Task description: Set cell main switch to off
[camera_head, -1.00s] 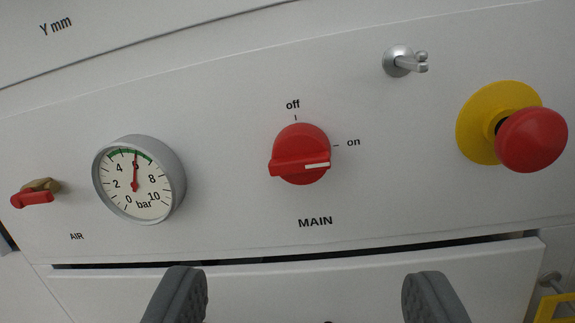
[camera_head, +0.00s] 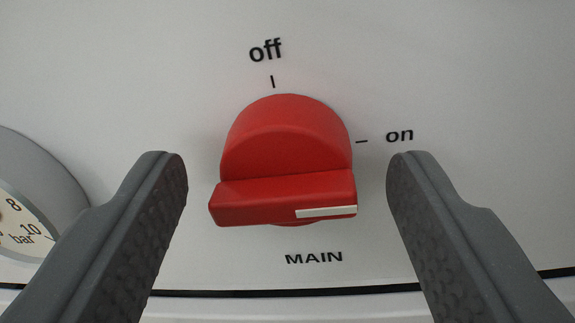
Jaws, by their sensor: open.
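The main switch (camera_head: 285,155) is a red round rotary knob with a raised bar grip, on a white panel above the label MAIN. Its bar lies nearly level, and the white pointer line is at the bar's right end, on the side of the "on" mark (camera_head: 399,135). The "off" mark (camera_head: 266,50) is above the knob. My gripper (camera_head: 287,185) is open, with one grey finger left of the knob and one right of it. A gap shows between each finger and the knob in the picture; the depth of the fingertips relative to the bar is hard to tell.
A round pressure gauge (camera_head: 28,205) sticks out from the panel at the left edge, partly hidden by my left finger. A dark seam (camera_head: 300,292) runs along the panel's lower edge. The panel around the knob is otherwise clear.

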